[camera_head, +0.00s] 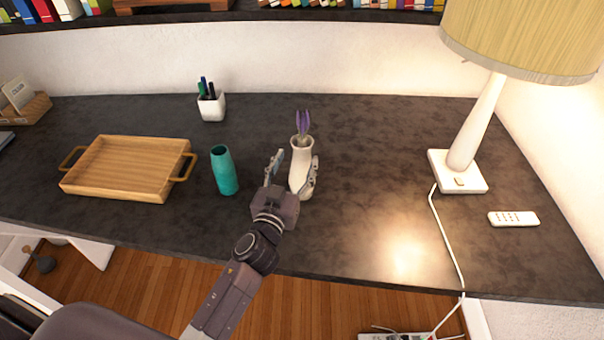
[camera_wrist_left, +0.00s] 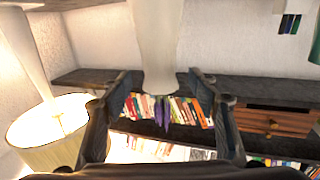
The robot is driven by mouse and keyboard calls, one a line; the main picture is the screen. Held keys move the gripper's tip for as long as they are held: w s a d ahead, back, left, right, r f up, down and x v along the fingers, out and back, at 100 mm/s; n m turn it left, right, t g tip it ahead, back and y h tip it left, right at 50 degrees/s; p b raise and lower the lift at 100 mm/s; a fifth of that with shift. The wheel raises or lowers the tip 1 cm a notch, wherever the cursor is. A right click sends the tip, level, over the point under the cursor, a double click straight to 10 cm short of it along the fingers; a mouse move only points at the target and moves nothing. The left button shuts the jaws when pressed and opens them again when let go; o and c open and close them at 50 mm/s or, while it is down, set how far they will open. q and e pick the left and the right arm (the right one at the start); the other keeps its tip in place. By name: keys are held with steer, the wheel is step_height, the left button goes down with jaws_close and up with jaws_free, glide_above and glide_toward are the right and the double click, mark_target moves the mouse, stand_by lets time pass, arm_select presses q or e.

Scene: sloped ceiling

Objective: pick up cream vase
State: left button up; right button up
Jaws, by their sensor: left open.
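The cream vase (camera_head: 301,152) stands upright on the dark desk, with purple flowers (camera_head: 303,122) in its neck. My left gripper (camera_head: 295,158) is open, with one finger on each side of the vase body. In the left wrist view the picture is upside down; the cream vase (camera_wrist_left: 157,42) shows between the two spread fingers of the left gripper (camera_wrist_left: 160,76), with visible gaps on both sides. The lower part of the vase is partly hidden by the gripper in the head view. My right gripper is not in view.
A teal vase (camera_head: 224,172) stands close to the left of my gripper. A wooden tray (camera_head: 128,192) lies further left, and a white pen cup (camera_head: 211,107) stands behind. A lamp (camera_head: 470,135) and a remote (camera_head: 513,219) are at the right. The desk (camera_head: 365,170) right of the vase is clear.

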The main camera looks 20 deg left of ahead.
mark_target(300, 153)
arm_select(q)
steer(key=w, duration=0.2)
steer(key=w+p, duration=0.1)
steer(key=w, duration=0.2)
steer(key=shift+r, duration=0.2)
steer(key=shift+w+f, duration=0.1)
steer(key=shift+w, duration=0.2)
jaws_close()
